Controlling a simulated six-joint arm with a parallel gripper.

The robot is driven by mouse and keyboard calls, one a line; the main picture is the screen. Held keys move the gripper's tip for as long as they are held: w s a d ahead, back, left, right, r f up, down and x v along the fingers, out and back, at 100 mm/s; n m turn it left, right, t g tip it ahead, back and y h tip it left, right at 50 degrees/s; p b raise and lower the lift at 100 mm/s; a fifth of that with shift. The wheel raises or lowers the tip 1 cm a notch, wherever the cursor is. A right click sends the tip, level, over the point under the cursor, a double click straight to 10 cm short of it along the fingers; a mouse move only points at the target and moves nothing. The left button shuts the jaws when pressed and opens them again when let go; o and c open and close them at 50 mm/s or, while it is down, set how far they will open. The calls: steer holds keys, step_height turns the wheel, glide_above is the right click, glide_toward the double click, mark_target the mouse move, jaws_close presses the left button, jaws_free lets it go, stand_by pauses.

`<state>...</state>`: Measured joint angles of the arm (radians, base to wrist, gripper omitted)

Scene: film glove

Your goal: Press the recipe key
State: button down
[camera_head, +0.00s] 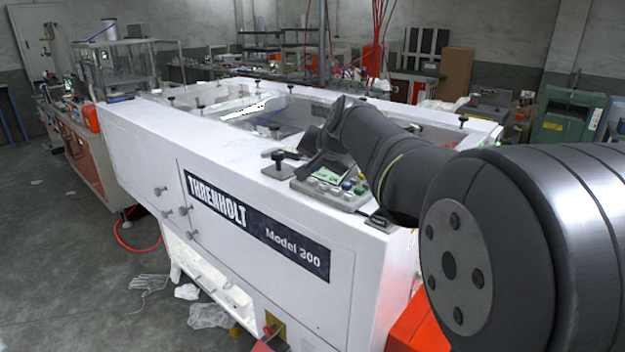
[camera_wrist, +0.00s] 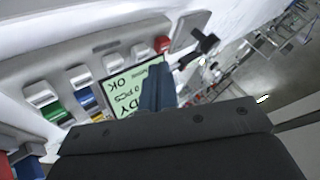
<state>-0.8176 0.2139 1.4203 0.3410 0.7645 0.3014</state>
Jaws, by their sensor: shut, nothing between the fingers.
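A control panel (camera_head: 332,195) lies on the corner of the white machine (camera_head: 137,125), with several small coloured keys on it. In the wrist view, the panel shows white keys (camera_wrist: 40,93), a green key (camera_wrist: 55,112), a blue key (camera_wrist: 83,98) and a red key (camera_wrist: 161,43). I cannot read any label that marks the recipe key. A lit display (camera_wrist: 122,88) shows black text including "OK" and "PCS". My gripper (camera_wrist: 158,72) is shut and empty over the display, hiding part of it. In the head view, my gripper (camera_head: 308,168) is just above the panel.
A black knob on a plate (camera_head: 278,163) stands left of the panel; it also shows in the wrist view (camera_wrist: 205,42). The machine's open top has several black knobs along its rims. Other benches and machines stand behind. The floor at left is mostly clear, with some scraps.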

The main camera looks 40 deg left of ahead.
steer(key=shift+f, duration=0.15)
steer(key=shift+f, duration=0.3)
steer(key=shift+f, duration=0.45)
stand_by(0.7)
steer(key=shift+r, duration=0.9)
steer(key=shift+r, duration=2.5)
steer(key=shift+r, duration=1.9)
